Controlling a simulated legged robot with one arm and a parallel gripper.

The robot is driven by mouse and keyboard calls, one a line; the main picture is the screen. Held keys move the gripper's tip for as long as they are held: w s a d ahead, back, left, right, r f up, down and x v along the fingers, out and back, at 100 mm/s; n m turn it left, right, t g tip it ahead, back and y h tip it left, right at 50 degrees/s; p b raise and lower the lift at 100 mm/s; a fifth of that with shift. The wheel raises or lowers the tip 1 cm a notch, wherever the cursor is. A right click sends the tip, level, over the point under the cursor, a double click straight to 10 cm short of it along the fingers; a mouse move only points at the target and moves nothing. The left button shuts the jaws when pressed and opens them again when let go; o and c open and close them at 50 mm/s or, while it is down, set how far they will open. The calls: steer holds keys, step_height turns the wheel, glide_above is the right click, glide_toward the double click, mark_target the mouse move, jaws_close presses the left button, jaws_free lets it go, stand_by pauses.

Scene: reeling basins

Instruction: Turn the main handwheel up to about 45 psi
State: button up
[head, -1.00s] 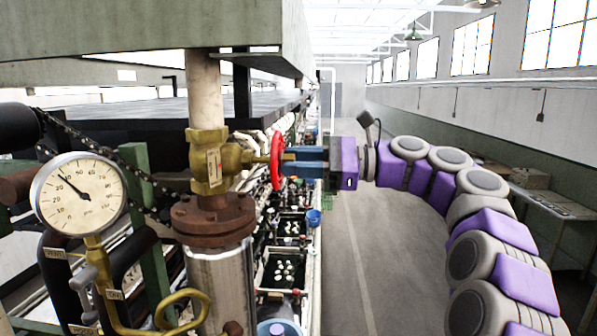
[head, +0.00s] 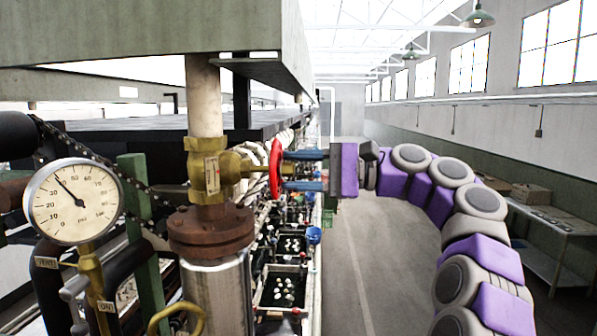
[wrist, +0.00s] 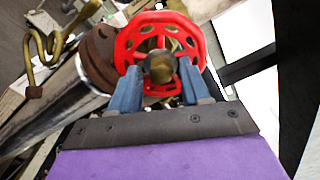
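The red main handwheel (head: 276,169) stands on edge at the right of the brass valve (head: 208,170). It also shows in the wrist view (wrist: 127,45), face on. My gripper (head: 287,170) reaches it from the right. Its two blue fingers are apart, one above the other in the head view, with tips at the wheel's face. In the wrist view my gripper (wrist: 160,78) has a finger on each side of the hub; exact contact is unclear. The pressure gauge (head: 73,202) at the left has its needle pointing up-left, near 40 psi.
A rusty flange (head: 210,230) and metal pipe lie below the valve. A concrete beam (head: 150,30) hangs overhead. Basins (head: 285,290) line the row below the wheel. The aisle floor (head: 365,270) is clear; a side table (head: 555,225) stands far right.

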steer(key=d+p, duration=0.4)
steer(key=d, duration=0.3)
steer(key=shift+s+d, duration=0.15)
